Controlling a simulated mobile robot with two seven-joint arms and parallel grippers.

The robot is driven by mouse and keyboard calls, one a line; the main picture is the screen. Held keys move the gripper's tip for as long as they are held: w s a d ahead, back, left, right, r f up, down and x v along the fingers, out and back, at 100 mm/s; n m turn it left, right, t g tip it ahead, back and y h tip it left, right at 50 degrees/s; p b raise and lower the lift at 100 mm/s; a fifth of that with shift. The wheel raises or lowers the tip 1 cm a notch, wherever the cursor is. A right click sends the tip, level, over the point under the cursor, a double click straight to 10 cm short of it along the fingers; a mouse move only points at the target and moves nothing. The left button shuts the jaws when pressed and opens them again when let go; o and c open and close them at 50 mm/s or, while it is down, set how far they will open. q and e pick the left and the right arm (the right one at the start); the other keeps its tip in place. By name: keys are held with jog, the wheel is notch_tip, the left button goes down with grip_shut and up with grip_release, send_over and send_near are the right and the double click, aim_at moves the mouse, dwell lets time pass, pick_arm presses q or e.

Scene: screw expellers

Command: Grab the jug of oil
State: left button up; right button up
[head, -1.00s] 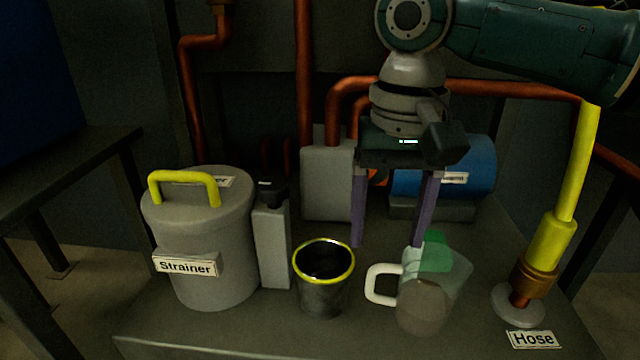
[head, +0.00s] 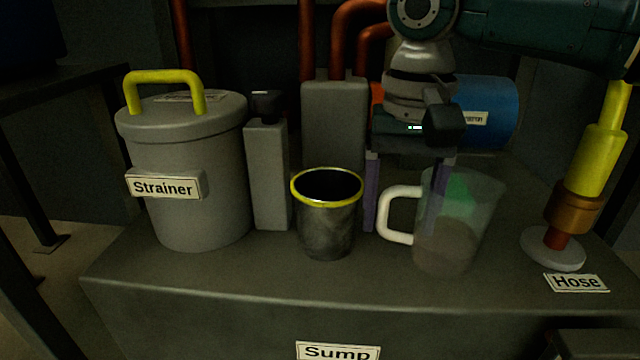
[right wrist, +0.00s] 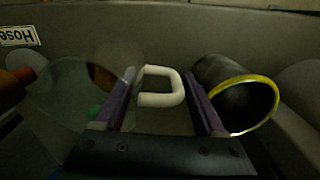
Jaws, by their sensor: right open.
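The oil jug is a clear jug (head: 458,225) with a white handle (head: 395,214), standing on the sump top right of centre in the head view. A little brownish content shows in its bottom, and a green patch shows through its wall. My right gripper (head: 405,228) is open and points down behind the handle, one purple finger on each side of it in this view. In the right wrist view the white handle (right wrist: 162,86) lies between the two open fingers (right wrist: 163,95); I cannot tell if they touch it. My left gripper is not in view.
A dark cup with a yellow rim (head: 327,225) stands close left of the right gripper. A grey strainer (head: 190,205) with a yellow handle stands at the left. A yellow hose fitting (head: 597,160) stands at the right. The sump's front edge (head: 330,304) is clear.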

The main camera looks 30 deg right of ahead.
notch_tip(320, 180, down, 2)
jog(key=shift+f+b, duration=0.2)
jog(key=shift+b, duration=0.3)
jog(key=shift+r, duration=0.1)
jog(key=shift+c, duration=0.4)
grip_shut()
